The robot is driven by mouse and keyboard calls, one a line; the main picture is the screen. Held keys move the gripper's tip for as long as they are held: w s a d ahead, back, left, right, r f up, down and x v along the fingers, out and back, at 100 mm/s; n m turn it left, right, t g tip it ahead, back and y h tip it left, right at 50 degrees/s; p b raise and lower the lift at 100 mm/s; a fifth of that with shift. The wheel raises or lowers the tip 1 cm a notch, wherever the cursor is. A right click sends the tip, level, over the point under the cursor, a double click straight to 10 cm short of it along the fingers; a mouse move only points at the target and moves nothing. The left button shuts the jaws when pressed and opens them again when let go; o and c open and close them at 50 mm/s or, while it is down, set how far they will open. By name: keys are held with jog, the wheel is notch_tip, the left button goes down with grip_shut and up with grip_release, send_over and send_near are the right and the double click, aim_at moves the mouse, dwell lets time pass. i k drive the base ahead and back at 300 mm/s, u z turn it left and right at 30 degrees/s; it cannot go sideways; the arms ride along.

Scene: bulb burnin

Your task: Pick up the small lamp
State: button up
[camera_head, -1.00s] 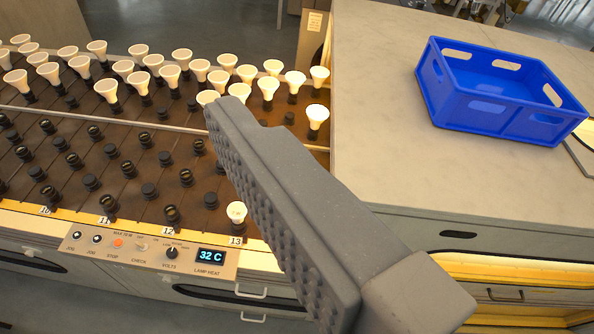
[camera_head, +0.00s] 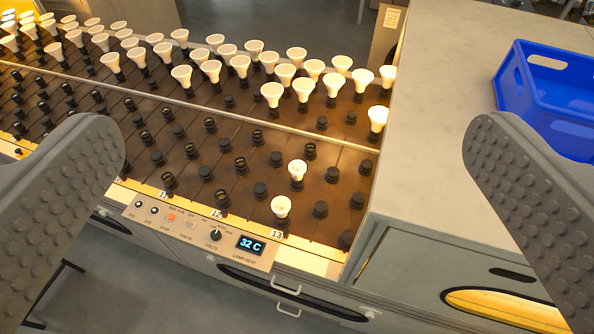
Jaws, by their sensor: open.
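Two small white lamps stand apart from the large group, near the front of the brown socket rack (camera_head: 240,170). One small lamp (camera_head: 281,207) is in the front row by the label 13. Another small lamp (camera_head: 297,170) stands just behind it. I cannot tell which one the task names. My gripper (camera_head: 294,140) is open and empty, with one studded finger at the left edge of the view and one at the right. Both small lamps show in the gap between the fingers, touched by neither.
Many larger white reflector lamps (camera_head: 272,94) fill the back rows. Empty black sockets surround the small lamps. A control panel (camera_head: 200,232) reading 32 C runs along the front edge. A grey counter (camera_head: 440,150) with a blue crate (camera_head: 512,85) is at right.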

aim_at(297, 168)
jog(key=u, duration=2.15)
jog(key=i, duration=1.15)
jog(key=z, duration=2.8)
jog(key=i, duration=0.55)
jog(key=z, duration=0.1)
